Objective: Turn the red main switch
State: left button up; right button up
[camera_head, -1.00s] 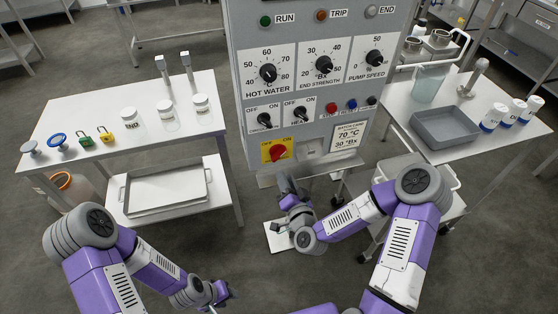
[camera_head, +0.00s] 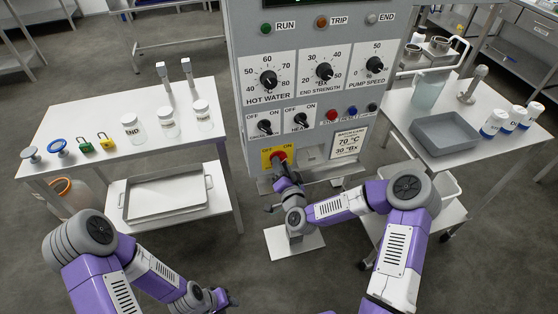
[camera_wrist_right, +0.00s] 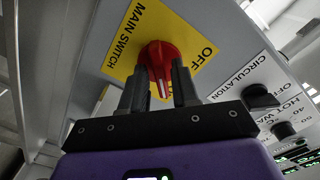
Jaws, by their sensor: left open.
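The red main switch (camera_head: 279,157) sits on a yellow plate (camera_head: 266,160) low on the grey control panel, with OFF and ON lettering. My right gripper (camera_head: 284,170) is at the switch from below. In the right wrist view, its two dark fingers (camera_wrist_right: 158,92) stand either side of the red switch's handle (camera_wrist_right: 160,55), with the handle between them. I cannot tell whether they touch it. The yellow plate also shows there, reading MAIN SWITCH. My left gripper (camera_head: 226,298) is open, low at the bottom of the head view, far from the panel.
Above the switch are two black OFF/ON switches (camera_head: 265,127) and three dials (camera_head: 324,72). Push buttons (camera_head: 351,111) sit to their right. A white table (camera_head: 90,110) with jars and padlocks stands left. Another table (camera_head: 440,165) with a grey tray (camera_head: 447,140) stands right.

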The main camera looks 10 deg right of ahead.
jog(key=shift+c, duration=0.3)
grip_shut()
jog(key=shift+n+b, duration=0.3)
jog(key=shift+n, duration=0.7)
jog(key=shift+n+b, duration=0.45)
jog(key=shift+n, duration=0.65)
